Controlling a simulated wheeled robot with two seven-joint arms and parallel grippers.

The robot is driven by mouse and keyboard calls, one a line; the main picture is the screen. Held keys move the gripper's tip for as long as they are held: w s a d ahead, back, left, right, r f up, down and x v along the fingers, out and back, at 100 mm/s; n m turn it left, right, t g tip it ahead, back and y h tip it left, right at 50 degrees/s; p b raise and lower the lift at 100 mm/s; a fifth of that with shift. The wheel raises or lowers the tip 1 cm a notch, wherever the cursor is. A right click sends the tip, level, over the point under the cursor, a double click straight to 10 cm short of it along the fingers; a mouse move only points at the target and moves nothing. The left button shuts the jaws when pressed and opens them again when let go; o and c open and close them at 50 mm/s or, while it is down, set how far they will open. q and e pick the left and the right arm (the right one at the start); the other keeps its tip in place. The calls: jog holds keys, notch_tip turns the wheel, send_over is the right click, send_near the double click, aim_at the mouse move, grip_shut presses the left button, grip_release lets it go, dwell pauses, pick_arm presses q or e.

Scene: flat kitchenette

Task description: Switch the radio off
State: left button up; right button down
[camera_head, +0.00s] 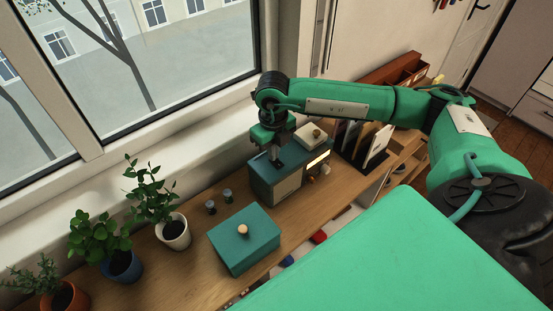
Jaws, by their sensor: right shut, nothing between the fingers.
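The radio (287,185) is a teal box with a pale front panel, a lit yellow display strip and small knobs at its right end. It stands on the wooden counter below the window. A cream block (310,134) shows just behind its right part. My right arm reaches in from the right, and my right gripper (278,162) points down at the top of the radio near its left end. The gripper is shut with nothing in it. The fingertips are at or just above the top surface; I cannot tell whether they touch. My left gripper is not in view.
A teal box with a round knob (245,240) stands left of the radio, with two small dark cylinders (219,201) behind it. Potted plants (172,232) line the counter's left. Upright files (375,148) stand right of the radio.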

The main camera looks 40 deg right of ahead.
jog(key=shift+f, duration=0.35)
jog(key=shift+r, duration=0.1)
jog(key=shift+r+p, duration=1.3)
jog(key=shift+r, duration=2.2)
jog(key=shift+f, duration=0.1)
